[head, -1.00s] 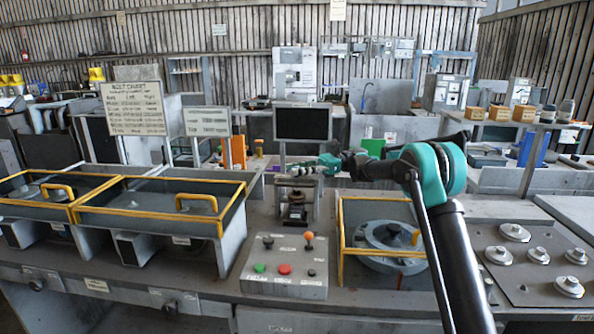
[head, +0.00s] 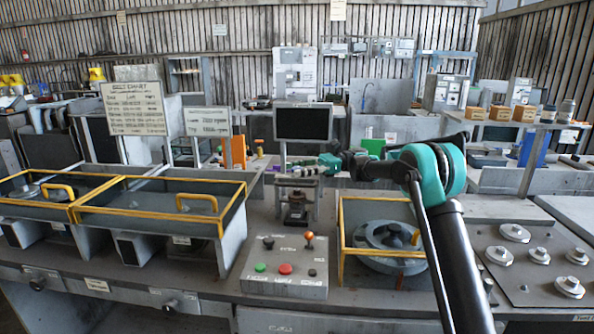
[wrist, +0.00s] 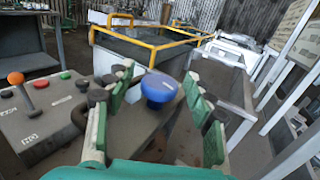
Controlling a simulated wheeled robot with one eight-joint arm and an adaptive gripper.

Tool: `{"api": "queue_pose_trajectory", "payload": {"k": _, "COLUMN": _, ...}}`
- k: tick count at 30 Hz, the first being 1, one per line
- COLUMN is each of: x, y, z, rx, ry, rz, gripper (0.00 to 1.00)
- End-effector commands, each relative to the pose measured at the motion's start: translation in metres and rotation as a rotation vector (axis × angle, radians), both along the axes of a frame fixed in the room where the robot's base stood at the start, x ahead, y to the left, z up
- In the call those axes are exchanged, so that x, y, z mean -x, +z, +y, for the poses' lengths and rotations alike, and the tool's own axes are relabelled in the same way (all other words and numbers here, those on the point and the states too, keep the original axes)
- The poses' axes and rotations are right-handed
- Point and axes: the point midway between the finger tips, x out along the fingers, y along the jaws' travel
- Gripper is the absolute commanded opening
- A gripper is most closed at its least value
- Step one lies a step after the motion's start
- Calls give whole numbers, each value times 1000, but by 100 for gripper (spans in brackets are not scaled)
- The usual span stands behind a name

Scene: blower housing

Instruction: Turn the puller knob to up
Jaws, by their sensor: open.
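My gripper (wrist: 158,82) is open, with one green finger on each side of a round blue knob (wrist: 158,90) in the wrist view. A gap shows on both sides of the knob, and I cannot tell if a finger touches it. In the head view my gripper (head: 300,172) is above a small grey frame with a dark part (head: 296,208) inside, behind the control box. The blue knob cannot be made out there. No readable label shows which knob is the puller knob, and the knob's turned position is unclear.
The control box (head: 286,288) carries green and red buttons, black knobs and an orange-topped lever (head: 309,238). It also shows at left in the wrist view (wrist: 50,118). A yellow-railed bin (head: 160,207) stands left, and a yellow-railed housing (head: 388,240) stands right.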

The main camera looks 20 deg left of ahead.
Motion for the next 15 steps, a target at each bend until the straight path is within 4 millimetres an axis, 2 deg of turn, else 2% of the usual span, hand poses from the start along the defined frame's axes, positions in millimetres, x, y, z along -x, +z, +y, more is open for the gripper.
{"api": "queue_pose_trajectory", "payload": {"k": 5, "x": -11, "y": 0, "z": -10, "rx": 0, "ry": -2, "rz": 0, "gripper": 54}}
{"api": "queue_pose_trajectory", "payload": {"k": 15, "x": -46, "y": 0, "z": -47, "rx": 0, "ry": -2, "rz": 0, "gripper": 54}}
